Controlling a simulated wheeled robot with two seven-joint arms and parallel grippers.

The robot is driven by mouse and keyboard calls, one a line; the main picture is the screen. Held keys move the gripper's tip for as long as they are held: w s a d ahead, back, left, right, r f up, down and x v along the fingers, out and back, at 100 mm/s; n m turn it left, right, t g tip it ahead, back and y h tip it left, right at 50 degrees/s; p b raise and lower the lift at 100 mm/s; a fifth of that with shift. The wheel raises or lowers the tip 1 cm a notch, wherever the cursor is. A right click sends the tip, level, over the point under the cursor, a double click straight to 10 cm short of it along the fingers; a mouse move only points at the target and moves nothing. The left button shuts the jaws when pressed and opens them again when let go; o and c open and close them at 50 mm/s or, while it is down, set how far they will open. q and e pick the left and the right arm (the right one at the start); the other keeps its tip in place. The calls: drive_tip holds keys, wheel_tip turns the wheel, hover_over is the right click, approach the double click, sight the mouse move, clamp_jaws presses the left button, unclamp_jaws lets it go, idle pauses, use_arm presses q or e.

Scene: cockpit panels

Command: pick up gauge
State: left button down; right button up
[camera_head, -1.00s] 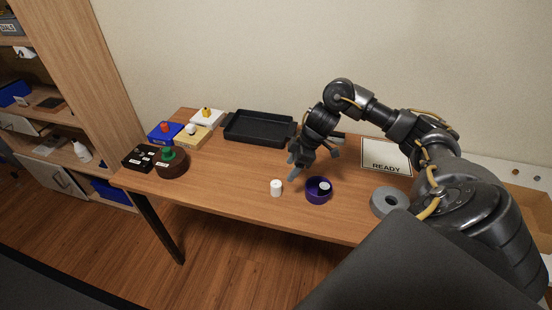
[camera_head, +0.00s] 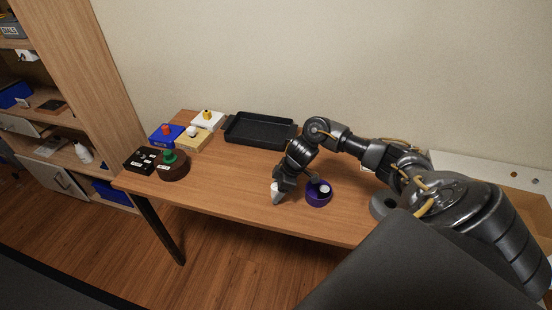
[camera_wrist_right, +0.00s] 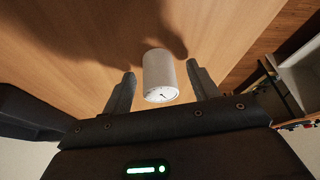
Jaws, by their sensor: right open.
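The gauge (camera_head: 274,187) is a small white cylinder on the front part of the wooden table, partly hidden by a finger in the head view. In the right wrist view the gauge (camera_wrist_right: 159,72) shows its white dial face with a dark needle. My right gripper (camera_head: 294,188) is low over the table, close beside the gauge. In the wrist view its open fingers (camera_wrist_right: 160,80) appear on either side of the gauge, with a gap on each side. My left gripper is out of view.
A purple round holder (camera_head: 318,198) with a white piece inside stands just right of the gauge. A grey ring (camera_head: 380,205) is farther right, partly covered by my arm. A black tray (camera_head: 260,131) lies at the back. Several button boxes (camera_head: 167,135) stand at the left.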

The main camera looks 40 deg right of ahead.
drive_tip(key=shift+f, duration=0.2)
drive_tip(key=c, duration=1.1)
drive_tip(key=shift+w+r, duration=0.1)
drive_tip(key=shift+r, duration=0.4)
drive_tip(key=s+d+r+b, duration=0.2)
drive_tip(key=s+r+b, duration=0.2)
drive_tip(key=s+r, duration=0.9)
drive_tip(key=shift+n, duration=0.5)
drive_tip(key=w+a+r, duration=0.1)
drive_tip(key=w+a, duration=0.1)
drive_tip(key=a, duration=0.4)
drive_tip(key=w+a+r, duration=0.1)
drive_tip(key=w+a, duration=0.1)
drive_tip(key=a, duration=0.4)
drive_tip(key=w+a+r, duration=0.1)
drive_tip(key=w+a, duration=0.1)
drive_tip(key=a, duration=0.5)
drive_tip(key=shift+w+a, duration=0.1)
drive_tip(key=shift+w, duration=0.2)
